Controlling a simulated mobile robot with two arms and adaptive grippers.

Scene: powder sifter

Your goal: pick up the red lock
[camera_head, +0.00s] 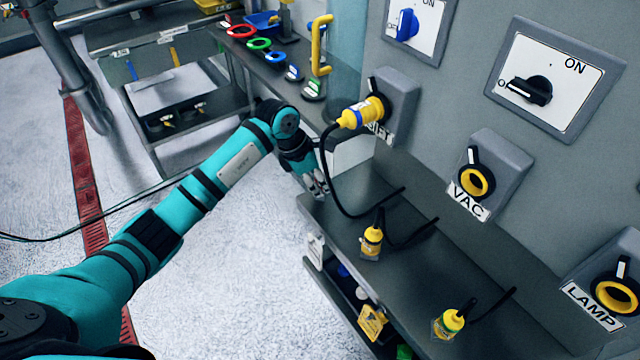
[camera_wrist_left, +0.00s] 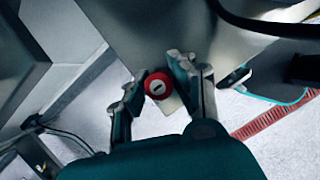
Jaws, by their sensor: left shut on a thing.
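The red lock (camera_wrist_left: 158,86) shows in the left wrist view as a round red face with a pale keyway and a pale part below it. My left gripper (camera_wrist_left: 157,77) has one finger on each side of the lock and is shut on it. The lock cannot be made out there. My right gripper is in neither view.
The grey bench (camera_head: 455,290) carries yellow plugs (camera_head: 372,240) on black cables. A yellow plug (camera_head: 362,113) sits in the upper wall socket, its cable hanging close to my left gripper. Wall sockets labelled VAC (camera_head: 477,180) and LAMP (camera_head: 614,292) stand right. Open floor (camera_head: 230,270) lies left.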

